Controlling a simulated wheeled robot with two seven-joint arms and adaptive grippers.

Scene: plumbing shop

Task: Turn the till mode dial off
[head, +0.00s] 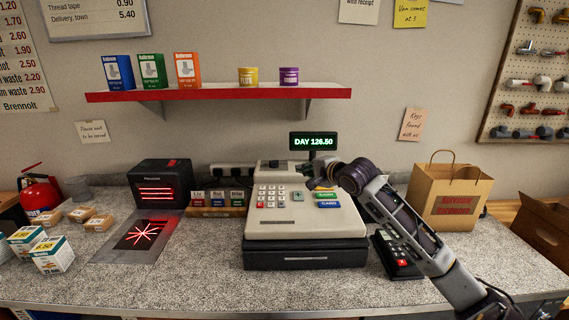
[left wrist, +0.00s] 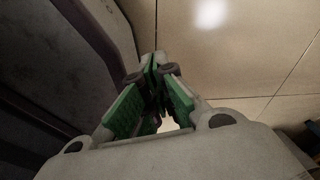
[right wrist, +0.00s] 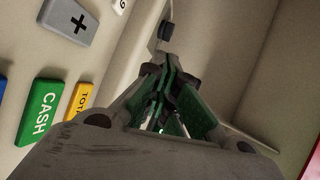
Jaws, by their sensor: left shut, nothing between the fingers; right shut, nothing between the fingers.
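The till (head: 305,215) is a cream cash register on the counter, with a keypad and a display on a post reading "DAY 126.50". My right gripper (head: 316,182) is at the till's upper right, with the arm reaching in from the right; it is shut and empty. In the right wrist view, a small dark knob (right wrist: 166,30), apparently the mode dial, stands just beyond the closed fingertips (right wrist: 167,68). I cannot tell whether they touch or where it points. In the head view the gripper hides that area. My left gripper (left wrist: 152,70) is shut and empty, away from the counter.
A card terminal (head: 397,255) sits right of the till under my right arm. A paper bag (head: 447,197) stands further right. A black scanner box (head: 160,185) and a small divided tray (head: 217,211) are left of the till. The front counter edge is clear.

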